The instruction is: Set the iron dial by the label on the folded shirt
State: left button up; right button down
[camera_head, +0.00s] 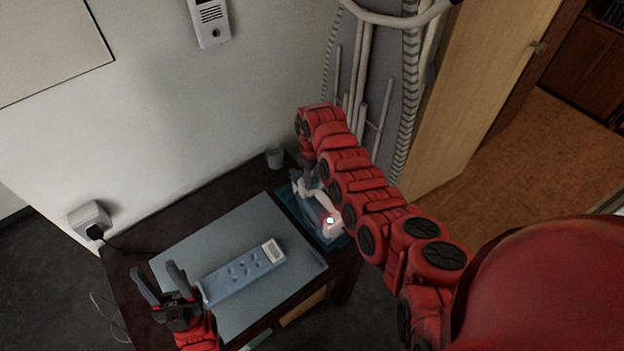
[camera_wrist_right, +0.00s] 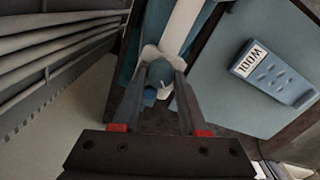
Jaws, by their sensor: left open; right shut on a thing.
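The white and blue iron (camera_head: 328,205) lies on a teal mat (camera_head: 287,212) at the right of the dark table. My right gripper (camera_head: 312,182) is over the iron. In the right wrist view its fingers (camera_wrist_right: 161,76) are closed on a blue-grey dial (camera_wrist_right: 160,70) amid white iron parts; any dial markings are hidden. The folded blue shirt (camera_head: 230,283) lies on a grey-blue board. Its white label (camera_head: 272,250) reads "WOOL" in the right wrist view (camera_wrist_right: 257,52). My left gripper (camera_head: 157,272) is open and empty, left of the shirt.
The grey-blue board (camera_head: 190,245) covers much of the table (camera_head: 127,262). A small grey cup (camera_head: 274,157) stands at the back by the wall. A plug with a cord sits in a wall socket (camera_head: 88,217) at left. Pipes (camera_head: 360,85) rise behind my right arm.

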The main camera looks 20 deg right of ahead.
jog(key=m+b, duration=0.3)
jog(key=shift+f, duration=0.3)
jog(key=shift+r+m+b, duration=0.2)
jog(key=shift+m+b, duration=1.55)
jog(key=shift+m, duration=0.05)
jog(key=shift+r, duration=0.1)
jog(key=shift+c, duration=2.2)
grip_release()
notch_tip(320, 180, up, 10)
jog(key=p, duration=0.5)
notch_tip(320, 180, up, 7)
send_over(313, 180)
jog(key=shift+a+r+b, duration=0.1)
jog(key=shift+r+b, duration=0.1)
jog(key=shift+b, duration=0.1)
